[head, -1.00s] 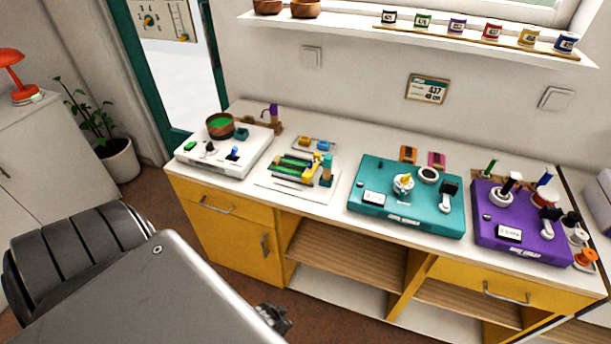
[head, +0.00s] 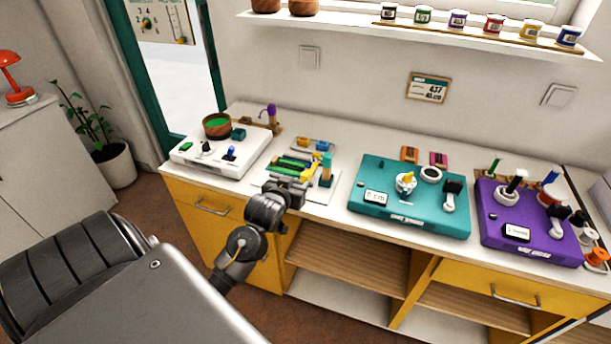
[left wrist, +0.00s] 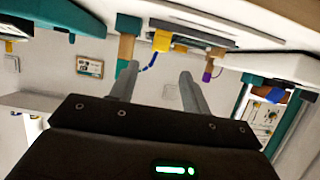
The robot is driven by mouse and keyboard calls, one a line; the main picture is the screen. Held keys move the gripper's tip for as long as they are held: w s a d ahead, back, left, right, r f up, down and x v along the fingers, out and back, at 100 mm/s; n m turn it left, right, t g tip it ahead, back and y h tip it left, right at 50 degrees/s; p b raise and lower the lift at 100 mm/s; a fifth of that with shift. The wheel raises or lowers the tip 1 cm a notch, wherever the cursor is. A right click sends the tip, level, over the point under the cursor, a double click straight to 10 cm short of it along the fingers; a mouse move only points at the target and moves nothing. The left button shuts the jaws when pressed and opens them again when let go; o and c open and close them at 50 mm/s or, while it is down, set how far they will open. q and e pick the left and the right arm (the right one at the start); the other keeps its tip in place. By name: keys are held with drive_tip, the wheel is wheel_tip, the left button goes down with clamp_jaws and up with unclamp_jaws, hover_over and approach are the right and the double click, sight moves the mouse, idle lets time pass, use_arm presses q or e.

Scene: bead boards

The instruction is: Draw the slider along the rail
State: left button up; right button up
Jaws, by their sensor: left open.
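A white board (head: 322,197) on the counter holds green and dark rail-like strips (head: 291,162), a yellow piece (head: 307,170) that looks like the slider, and a teal block (head: 326,162) on a wooden post. My left gripper (head: 287,187) is in front of this board's near edge and hides part of it. In the left wrist view the scene is upside down. My two fingers (left wrist: 159,72) are apart with nothing between them, and the yellow piece (left wrist: 161,40) and teal block (left wrist: 128,24) lie beyond the tips. My right gripper is out of view.
A white box (head: 222,158) with a bowl (head: 217,127) stands left of the board. A teal box (head: 409,207) and a purple box (head: 528,225) stand to the right. Small blue and yellow pieces (head: 313,144) lie behind. The counter between board and teal box is clear.

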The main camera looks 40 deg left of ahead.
sight(305, 175)
use_arm(q)
drive_tip(key=x, duration=0.9)
drive_tip(key=shift+w+a+f, duration=0.1)
drive_tip(key=shift+w+f, duration=0.1)
drive_tip(key=shift+w, duration=0.05)
clamp_jaws()
